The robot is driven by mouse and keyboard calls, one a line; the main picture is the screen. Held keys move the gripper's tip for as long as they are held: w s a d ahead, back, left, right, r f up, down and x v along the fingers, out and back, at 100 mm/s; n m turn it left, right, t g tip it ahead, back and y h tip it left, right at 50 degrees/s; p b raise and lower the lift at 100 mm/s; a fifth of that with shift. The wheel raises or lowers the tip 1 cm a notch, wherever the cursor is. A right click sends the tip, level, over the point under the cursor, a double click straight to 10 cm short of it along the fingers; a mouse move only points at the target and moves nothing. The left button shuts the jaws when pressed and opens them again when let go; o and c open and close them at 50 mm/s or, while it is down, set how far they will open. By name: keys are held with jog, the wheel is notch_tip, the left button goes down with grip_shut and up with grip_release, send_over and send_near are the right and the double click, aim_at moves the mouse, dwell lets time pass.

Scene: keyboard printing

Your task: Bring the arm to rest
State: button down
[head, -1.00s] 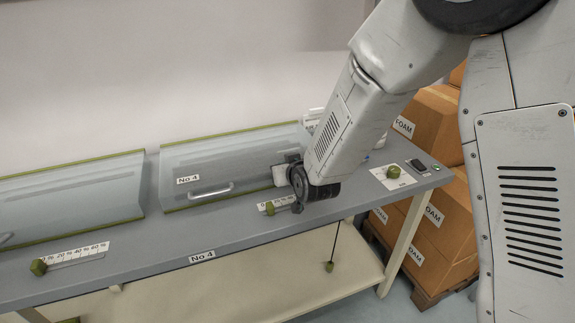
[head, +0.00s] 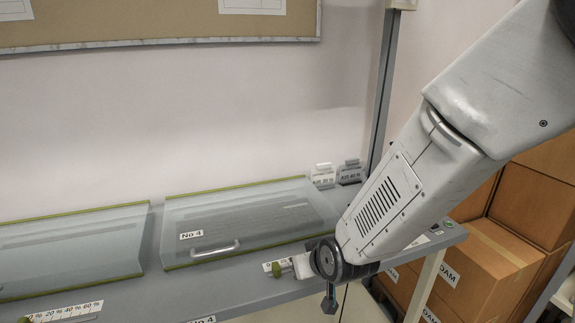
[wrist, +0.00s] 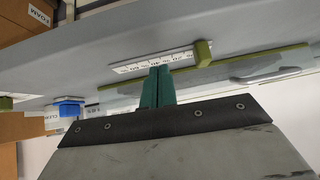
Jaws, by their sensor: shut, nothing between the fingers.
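My gripper (head: 289,264) is low over the front of the grey bench (head: 240,268), beside a percent slider with a green knob (head: 276,270). In the wrist view, my gripper's teal fingers (wrist: 158,87) are together and empty. They point towards the white slider scale (wrist: 150,63), whose green knob (wrist: 203,51) is at its right end there. The fingers look apart from the knob; the exact gap is unclear. In the head view, my arm comes down from the upper right and hides part of the bench's right side.
A clear hood (head: 245,222) marked No 4, with a handle, stands behind the slider. Another hood (head: 70,250) is to its left. Two small labelled containers (head: 338,174) stand at the back. Cardboard boxes (head: 500,270) are stacked at right.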

jog(key=s+d+r+m+g+h, duration=0.1)
jog(key=s+d+r+m+g, duration=0.1)
jog(key=s+d+r, duration=0.7)
jog(key=s+d+r+m+g+h, duration=0.2)
jog(key=s+d+r+g, duration=0.2)
jog(key=s+d+r, duration=0.5)
jog(key=s+d, duration=0.3)
jog(key=s, duration=0.4)
jog(key=shift+s+r+g, duration=0.2)
jog(key=shift+s+g, duration=0.05)
jog(key=shift+g, duration=0.05)
jog(key=shift+d, duration=0.1)
